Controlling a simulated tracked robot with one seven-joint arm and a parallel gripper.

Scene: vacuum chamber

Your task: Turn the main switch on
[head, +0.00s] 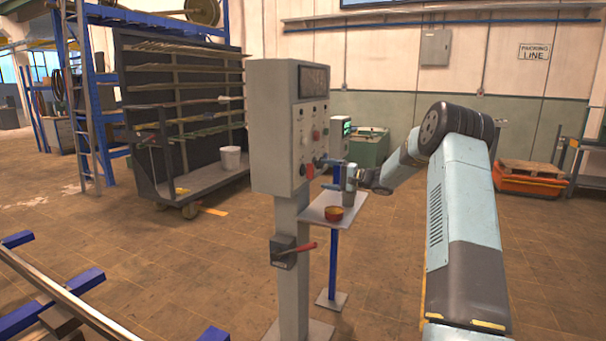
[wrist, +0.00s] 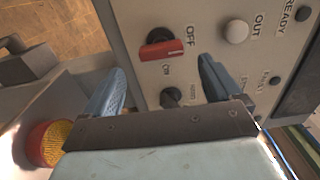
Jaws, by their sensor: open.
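A grey control cabinet (head: 287,125) stands on a post in the head view. In the wrist view, a red-handled rotary switch (wrist: 163,50) is on its panel (wrist: 205,20), with OFF and ON labels beside it. The switch also shows as a small red spot in the head view (head: 310,170). My gripper (head: 328,175) is open and empty in front of the panel's lower part. In the wrist view, my gripper's fingers (wrist: 165,78) are spread, with the switch beyond the gap between them. I see no clear contact. A black knob (wrist: 171,97) sits close to the switch.
A white knob (wrist: 235,31) is on the same panel. A red-handled lever box (head: 286,251) is on the post. Open floor (head: 400,240) lies to the right.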

